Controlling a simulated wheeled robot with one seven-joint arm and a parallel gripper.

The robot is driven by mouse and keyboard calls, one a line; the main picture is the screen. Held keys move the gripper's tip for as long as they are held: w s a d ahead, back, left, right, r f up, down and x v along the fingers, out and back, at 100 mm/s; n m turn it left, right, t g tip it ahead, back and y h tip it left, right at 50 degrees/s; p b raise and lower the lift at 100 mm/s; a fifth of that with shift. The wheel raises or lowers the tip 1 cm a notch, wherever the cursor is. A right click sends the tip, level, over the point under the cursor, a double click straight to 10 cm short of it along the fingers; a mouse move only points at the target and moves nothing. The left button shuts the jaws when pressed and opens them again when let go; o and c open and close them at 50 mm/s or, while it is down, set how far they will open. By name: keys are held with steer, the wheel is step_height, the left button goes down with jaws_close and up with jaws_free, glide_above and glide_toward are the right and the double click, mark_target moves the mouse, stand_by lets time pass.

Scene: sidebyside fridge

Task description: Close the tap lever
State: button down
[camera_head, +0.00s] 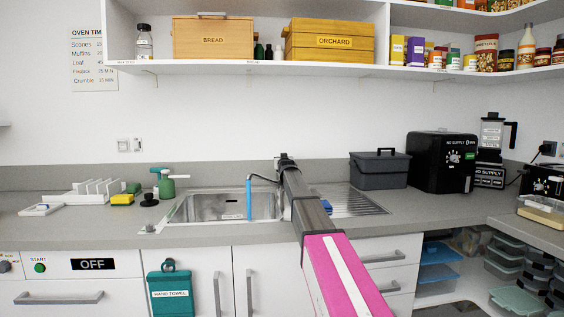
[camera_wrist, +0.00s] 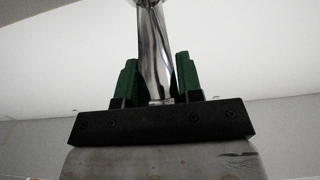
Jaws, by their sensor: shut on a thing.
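The tap stands at the back of the sink, with its curved spout (camera_head: 261,178) showing left of my arm. A blue stream of water (camera_head: 248,199) runs from the spout into the basin. In the wrist view, my gripper (camera_wrist: 158,78) has its two green fingers on either side of a chrome tap part, which looks like the tap lever (camera_wrist: 154,45). It is shut on this part. In the head view, my gripper (camera_head: 285,159) is at the tap, and my arm hides most of the tap body and lever.
The steel sink basin (camera_head: 206,207) is below, with a ribbed drainer to the right. A green spray bottle (camera_head: 167,186) and yellow sponge (camera_head: 122,199) stand left. A dark grey bin (camera_head: 380,170) and black appliance (camera_head: 441,162) stand right. A shelf (camera_head: 260,66) hangs above.

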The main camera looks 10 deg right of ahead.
steer(key=shift+s+f+t, duration=0.5)
steer(key=shift+f+t, duration=0.3)
steer(key=shift+t, duration=0.3)
steer(key=shift+s+f+t, duration=0.45)
steer(key=shift+f+t, duration=0.35)
steer(key=shift+t, duration=0.3)
steer(key=c, duration=0.8)
jaws_free()
steer(key=s, duration=1.3)
steer(key=shift+f, duration=0.25)
